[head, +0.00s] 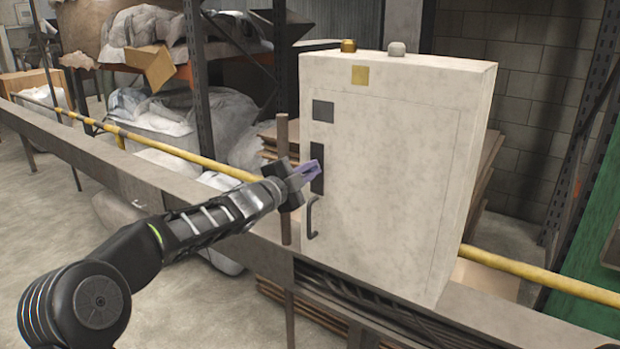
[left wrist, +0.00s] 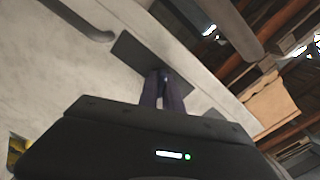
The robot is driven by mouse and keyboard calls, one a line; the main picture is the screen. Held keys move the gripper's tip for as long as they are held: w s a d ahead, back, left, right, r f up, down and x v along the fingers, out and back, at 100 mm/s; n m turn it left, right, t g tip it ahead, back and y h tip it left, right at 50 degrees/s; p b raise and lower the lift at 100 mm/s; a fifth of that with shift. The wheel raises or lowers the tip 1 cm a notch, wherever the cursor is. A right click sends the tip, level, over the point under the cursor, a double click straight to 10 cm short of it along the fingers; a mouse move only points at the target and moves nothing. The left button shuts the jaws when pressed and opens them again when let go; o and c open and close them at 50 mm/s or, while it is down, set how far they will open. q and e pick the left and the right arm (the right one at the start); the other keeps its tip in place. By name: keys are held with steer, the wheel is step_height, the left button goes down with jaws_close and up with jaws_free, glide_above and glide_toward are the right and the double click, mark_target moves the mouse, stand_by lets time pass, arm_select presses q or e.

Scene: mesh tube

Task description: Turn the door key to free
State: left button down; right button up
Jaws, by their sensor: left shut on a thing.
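The door key is mostly hidden between the fingertips of my left gripper (head: 312,169). The gripper is shut on it, at the dark lock plate (head: 317,157) on the front of a pale cabinet (head: 398,180). The left wrist view shows the two purple fingers (left wrist: 162,90) close together against the dark plate (left wrist: 150,58), with only a small dark bit between them. The key's angle cannot be told. The cabinet door is closed. A dark curved handle (head: 311,218) sits below the plate. My right gripper is not in view.
The cabinet stands on a grey beam (head: 190,198) with a yellow rail (head: 180,152) behind it. A rusty post (head: 283,180) stands just left of the cabinet, close to my left wrist.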

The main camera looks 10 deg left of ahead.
arm_select(q)
steer(key=m+b, duration=0.2)
steer(key=m, duration=0.3)
steer(key=shift+f+b, duration=0.1)
steer(key=shift+b, duration=0.2)
steer(key=shift+m, duration=0.3)
steer(key=c, duration=1.5)
jaws_free()
steer(key=shift+s, duration=0.1)
steer(key=b+v, duration=0.1)
steer(key=v, duration=0.6)
steer(key=shift+s, duration=0.3)
